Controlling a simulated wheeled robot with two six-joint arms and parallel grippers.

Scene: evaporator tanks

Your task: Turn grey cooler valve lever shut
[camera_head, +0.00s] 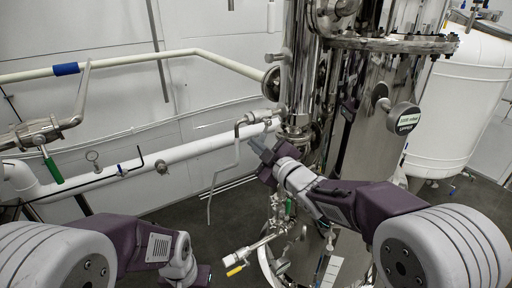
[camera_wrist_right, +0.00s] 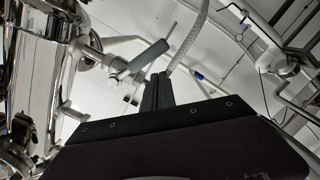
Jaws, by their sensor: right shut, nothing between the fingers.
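In the right wrist view a grey lever (camera_wrist_right: 146,60) slants up to the right from a metal valve fitting (camera_wrist_right: 115,68) on the shiny vessel at left. My right gripper (camera_wrist_right: 157,88) is shut and empty just below the lever. A small gap seems to show between them, but I cannot tell whether they touch. In the head view my right gripper (camera_head: 258,147) is beside the steel column, below a pipe fitting (camera_head: 257,117). I cannot pick out the grey lever surely there. My left gripper (camera_head: 197,272) is low at the bottom edge, its fingers unclear.
A steel tank (camera_head: 365,130) stands behind my right arm. A white pipe (camera_head: 150,162) and a cream pipe with a blue band (camera_head: 66,69) run along the wall. A green-handled valve (camera_head: 52,167) is at left, a yellow-tipped valve (camera_head: 236,269) below. A braided hose (camera_wrist_right: 187,42) hangs near the lever.

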